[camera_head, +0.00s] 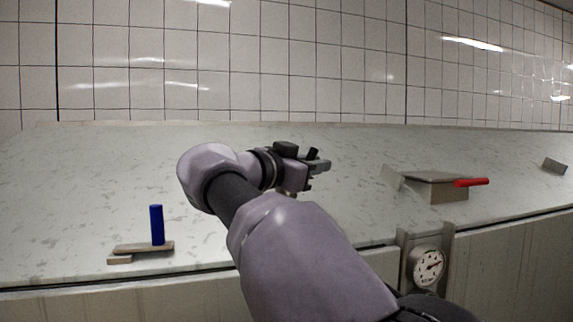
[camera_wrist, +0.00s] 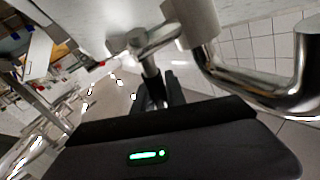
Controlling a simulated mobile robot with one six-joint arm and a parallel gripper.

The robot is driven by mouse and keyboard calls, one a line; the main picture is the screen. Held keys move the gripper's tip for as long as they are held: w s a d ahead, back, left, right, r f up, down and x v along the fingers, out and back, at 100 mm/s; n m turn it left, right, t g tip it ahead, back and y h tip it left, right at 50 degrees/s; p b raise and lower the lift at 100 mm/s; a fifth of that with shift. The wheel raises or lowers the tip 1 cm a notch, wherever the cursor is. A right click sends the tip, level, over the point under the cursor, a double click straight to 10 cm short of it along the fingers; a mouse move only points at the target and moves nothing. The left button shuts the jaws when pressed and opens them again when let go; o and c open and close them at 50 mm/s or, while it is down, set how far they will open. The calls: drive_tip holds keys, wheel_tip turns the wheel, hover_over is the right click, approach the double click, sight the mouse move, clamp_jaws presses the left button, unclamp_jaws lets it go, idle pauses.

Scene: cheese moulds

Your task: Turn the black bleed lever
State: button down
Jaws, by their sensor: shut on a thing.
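My gripper (camera_head: 318,166) is over the middle of the pale marbled worktop in the head view, at the end of my outstretched arm. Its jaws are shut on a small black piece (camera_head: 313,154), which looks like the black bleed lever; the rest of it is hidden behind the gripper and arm. In the wrist view, a dark upright piece (camera_wrist: 174,92) shows past the black housing, but I cannot tell if it is the lever.
A blue upright handle (camera_head: 156,225) stands on a flat brownish base (camera_head: 130,249) at the left. A red handle (camera_head: 471,182) sticks out from a grey-brown box (camera_head: 432,188) at the right. A round gauge (camera_head: 428,265) is on the front. A small grey block (camera_head: 554,166) lies far right.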

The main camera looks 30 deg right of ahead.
drive_tip(key=f+m+y, duration=0.1)
drive_tip(key=d+f+y+p, duration=0.1)
drive_tip(key=y, duration=0.1)
drive_tip(key=d+f+m+y, duration=0.1)
drive_tip(key=y, duration=0.1)
drive_tip(key=shift+s+d+f+m+g+p, duration=0.1)
drive_tip(key=shift+s+m+g+p, duration=0.2)
drive_tip(key=shift+p, duration=0.1)
wheel_tip(320, 180, down, 3)
drive_tip(key=m+y+p, duration=0.1)
drive_tip(key=y, duration=0.3)
drive_tip(key=shift+d+p, duration=0.15)
drive_tip(key=shift+p, duration=0.15)
drive_tip(key=shift+a+f+m+y+p, duration=0.2)
drive_tip(key=shift+f+m+y+p, duration=0.25)
drive_tip(key=shift+f+y, duration=0.45)
drive_tip(key=shift+y, duration=0.3)
drive_tip(key=c, duration=1.4)
unclamp_jaws()
drive_tip(key=shift+o, duration=0.2)
